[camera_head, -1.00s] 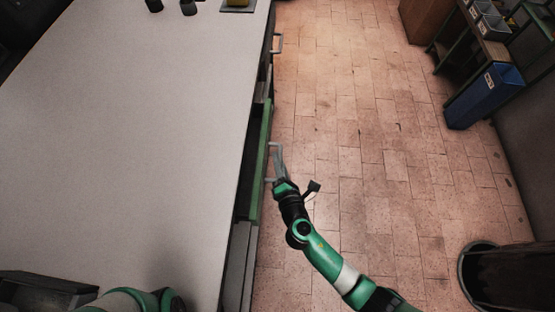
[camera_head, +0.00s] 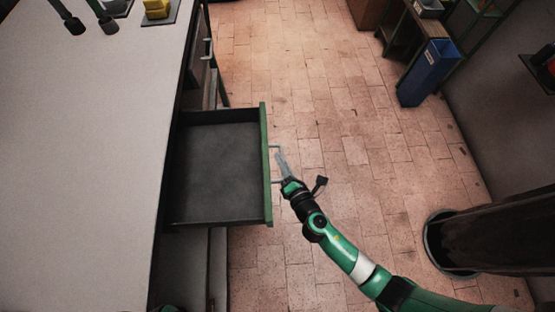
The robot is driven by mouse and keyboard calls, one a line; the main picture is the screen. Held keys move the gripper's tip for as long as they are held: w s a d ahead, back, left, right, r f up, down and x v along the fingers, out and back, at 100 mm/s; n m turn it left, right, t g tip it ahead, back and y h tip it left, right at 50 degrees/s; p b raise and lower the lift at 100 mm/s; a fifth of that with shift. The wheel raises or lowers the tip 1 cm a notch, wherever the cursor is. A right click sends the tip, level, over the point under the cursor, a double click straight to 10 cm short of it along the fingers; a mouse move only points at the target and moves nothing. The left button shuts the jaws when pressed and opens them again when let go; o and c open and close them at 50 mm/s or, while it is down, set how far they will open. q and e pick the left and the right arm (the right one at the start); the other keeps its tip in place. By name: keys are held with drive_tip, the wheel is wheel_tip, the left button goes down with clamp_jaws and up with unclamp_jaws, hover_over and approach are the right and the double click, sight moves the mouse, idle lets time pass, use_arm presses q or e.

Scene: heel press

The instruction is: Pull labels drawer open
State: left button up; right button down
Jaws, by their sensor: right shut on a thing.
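The drawer (camera_head: 215,200) is pulled well out from the side of the workbench, and its dark inside looks empty. It has a green front panel (camera_head: 266,165) with a pale handle (camera_head: 276,147) on its outer face. My right gripper (camera_head: 283,165) is at this handle, shut on it; the exact grip is small in view. No label text on the drawer can be read. My left gripper is not in view.
The white workbench top (camera_head: 80,170) fills the left side, with a yellow block (camera_head: 157,9) at its far edge. Another handle (camera_head: 208,49) is farther along the bench side. A blue bin (camera_head: 428,73) stands far right. A dark round bin (camera_head: 450,243) is at right. Tiled floor between is clear.

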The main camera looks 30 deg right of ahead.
drive_tip(key=c, duration=0.8)
unclamp_jaws()
drive_tip(key=shift+c, duration=0.2)
drive_tip(key=p+v, duration=0.1)
drive_tip(key=v, duration=1)
drive_tip(key=shift+s+p, duration=0.35)
drive_tip(key=shift+r, duration=0.1)
